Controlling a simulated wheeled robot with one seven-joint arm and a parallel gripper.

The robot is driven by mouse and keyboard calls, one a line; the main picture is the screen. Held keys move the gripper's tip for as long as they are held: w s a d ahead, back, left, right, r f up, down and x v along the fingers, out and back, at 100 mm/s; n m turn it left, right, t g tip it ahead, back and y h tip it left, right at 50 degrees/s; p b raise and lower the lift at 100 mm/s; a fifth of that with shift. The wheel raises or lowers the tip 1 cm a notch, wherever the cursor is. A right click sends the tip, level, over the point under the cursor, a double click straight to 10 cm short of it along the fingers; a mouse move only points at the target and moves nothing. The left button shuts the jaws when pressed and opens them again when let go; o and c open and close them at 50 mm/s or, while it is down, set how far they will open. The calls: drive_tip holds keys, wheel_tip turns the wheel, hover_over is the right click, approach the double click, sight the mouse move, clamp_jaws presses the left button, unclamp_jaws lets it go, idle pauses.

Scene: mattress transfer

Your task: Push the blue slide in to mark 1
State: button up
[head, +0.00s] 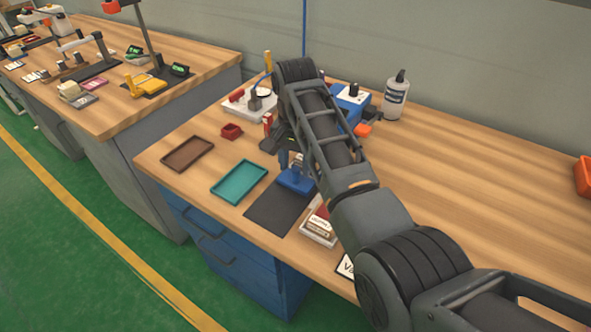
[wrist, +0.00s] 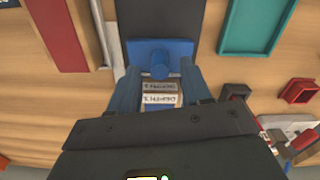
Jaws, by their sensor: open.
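The blue slide, a blue plate with a round upright knob, shows in the wrist view (wrist: 160,65) at the end of a dark mat. It also shows in the head view (head: 297,181), partly hidden by my arm. My gripper (wrist: 160,72) is open, with its blue fingers on either side of the knob; I cannot tell whether they touch it. Two pale labels (wrist: 160,93) with small upside-down print lie between the fingers, nearer my gripper's body. I cannot tell which is mark 1.
The dark mat (head: 268,213) lies on the wooden bench. A teal tray (head: 239,182) and a brown tray (head: 188,154) are to its left. A white box with labels (head: 318,228) is close on the right. A white bottle (head: 395,97) stands behind. The bench's right side is mostly clear.

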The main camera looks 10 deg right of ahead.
drive_tip(key=shift+r, duration=2.4)
